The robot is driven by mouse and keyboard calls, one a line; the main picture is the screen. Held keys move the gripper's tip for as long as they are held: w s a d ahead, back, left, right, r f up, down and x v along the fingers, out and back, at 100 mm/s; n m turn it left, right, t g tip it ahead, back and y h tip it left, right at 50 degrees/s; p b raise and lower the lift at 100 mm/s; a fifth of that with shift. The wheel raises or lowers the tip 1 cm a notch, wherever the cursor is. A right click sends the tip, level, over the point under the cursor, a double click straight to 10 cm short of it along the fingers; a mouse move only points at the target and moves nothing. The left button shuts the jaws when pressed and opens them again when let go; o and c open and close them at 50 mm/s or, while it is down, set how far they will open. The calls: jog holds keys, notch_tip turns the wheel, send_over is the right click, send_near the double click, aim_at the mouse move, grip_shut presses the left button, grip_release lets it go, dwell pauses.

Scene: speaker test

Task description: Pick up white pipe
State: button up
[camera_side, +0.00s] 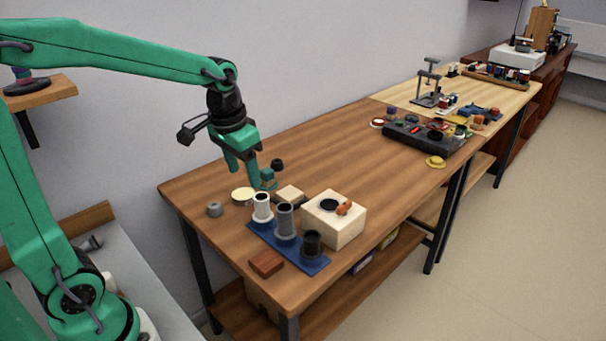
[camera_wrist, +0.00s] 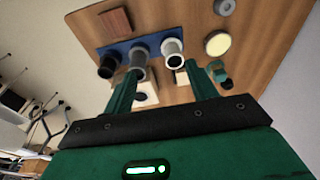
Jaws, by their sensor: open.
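The white pipe (camera_side: 262,208) stands upright in a blue stand (camera_side: 317,265) near the front left of the wooden table. A grey pipe (camera_side: 285,220) and a black pipe (camera_side: 312,243) stand in the same stand. In the wrist view the white pipe (camera_wrist: 172,48) is at the right end of the row, beside the grey pipe (camera_wrist: 139,55). My gripper (camera_side: 245,176) is open and empty, above the table and behind the white pipe. In the wrist view its fingers (camera_wrist: 162,69) point toward the row, with the white pipe just past the fingertips.
A cream box (camera_side: 347,227) with an orange item on top stands right of the stand. A red-brown block (camera_side: 266,263) lies in front. A pale round disc (camera_side: 243,195), a grey ring (camera_side: 214,209) and small dark-green items (camera_side: 268,177) are near the gripper. The table's middle is clear.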

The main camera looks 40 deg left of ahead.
jog(key=g, duration=0.2)
send_over(262, 196)
notch_tip(262, 196, down, 6)
jog(key=shift+f, duration=0.1)
jog(key=shift+f, duration=1.25)
jog(key=shift+s+f, duration=0.1)
jog(key=shift+f, duration=2.5)
jog(key=c, duration=1)
